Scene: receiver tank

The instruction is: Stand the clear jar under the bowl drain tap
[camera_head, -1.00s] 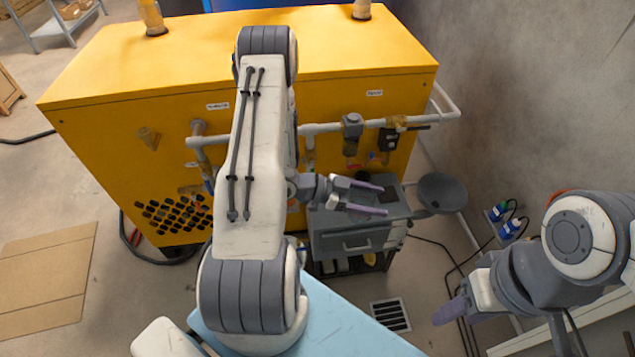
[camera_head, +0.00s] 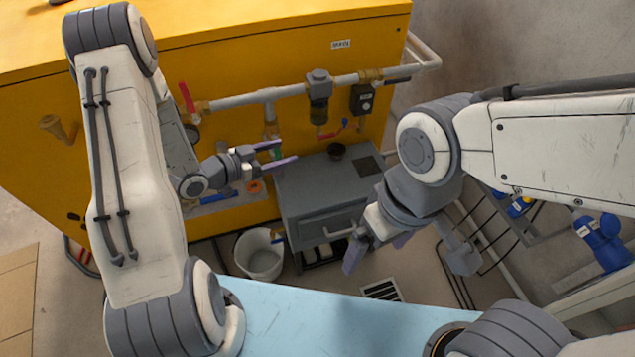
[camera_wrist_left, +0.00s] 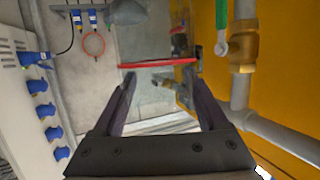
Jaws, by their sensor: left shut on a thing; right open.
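My left gripper (camera_head: 282,153) is shut on a see-through thing with a red rim, which seems to be the clear jar (camera_wrist_left: 157,66). In the left wrist view it lies between the two fingers. In the head view the jar is hard to make out. The filter bowl (camera_head: 318,108) hangs from the grey pipe, right of my left gripper. The drain tap (camera_head: 327,134) below it has a small red handle. The left fingers are left of this tap and not under it. My right gripper (camera_head: 374,252) is open and empty, in front of the grey cabinet's right side.
A green-handled brass valve (camera_wrist_left: 243,52) is close beside the left fingers. A white bucket (camera_head: 258,258) stands on the floor. The yellow machine (camera_head: 240,60) fills the back.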

